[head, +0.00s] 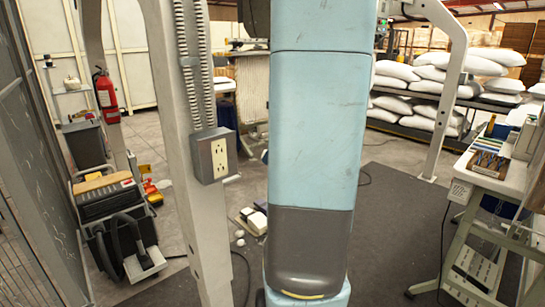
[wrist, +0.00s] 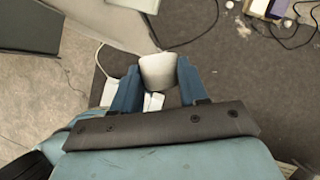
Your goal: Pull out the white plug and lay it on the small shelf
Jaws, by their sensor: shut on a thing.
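In the wrist view my gripper (wrist: 158,75) has its two blue fingers closed on a pale white piece, which I take as the white plug (wrist: 158,70). It fills the gap between the fingertips and hangs over the dark floor. In the head view a grey outlet box (head: 212,157) is fixed to the pale post, and no plug shows in its front sockets. My blue arm hides my gripper and the plug there. A small pale ledge (head: 232,179) juts out beside the box; I cannot tell whether it is the small shelf.
A thin dark cord (wrist: 215,22) curves above the plug in the wrist view; I cannot tell whether it joins it. The pale post (head: 176,120) stands close left of my arm. A cluttered workbench (head: 495,180) is at right, a black machine (head: 112,205) at left.

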